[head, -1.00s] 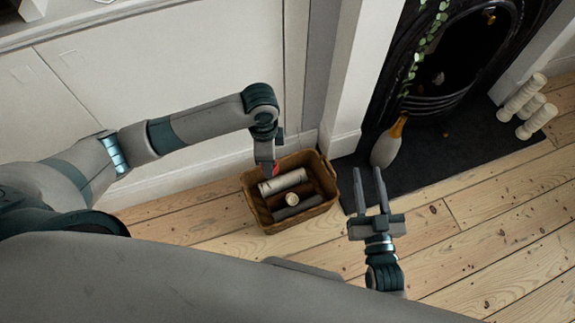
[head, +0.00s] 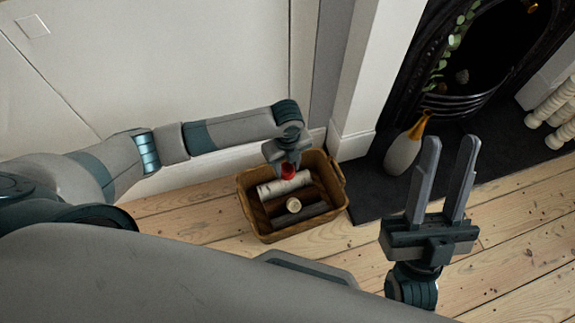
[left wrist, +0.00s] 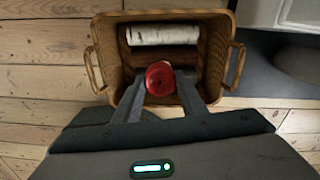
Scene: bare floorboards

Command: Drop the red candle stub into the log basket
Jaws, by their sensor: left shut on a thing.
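The red candle stub (head: 288,171) is held between the fingers of my left gripper (head: 286,166), over the back part of the log basket. In the left wrist view the red candle stub (left wrist: 160,78) shows between the two fingertips, with the basket's inside behind it. The log basket (head: 245,205) is a brown wicker box with handles, standing on the floorboards; it also fills the upper middle of the left wrist view (left wrist: 99,50). My right gripper (head: 441,185) is open and empty, to the right of the basket.
Several logs lie in the basket, including a pale birch log (head: 283,184). A white bottle-shaped vase (head: 405,150) with an orange neck stands on the dark hearth. White stacked pieces (head: 555,115) stand far right. A white wall (head: 180,70) rises behind the basket.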

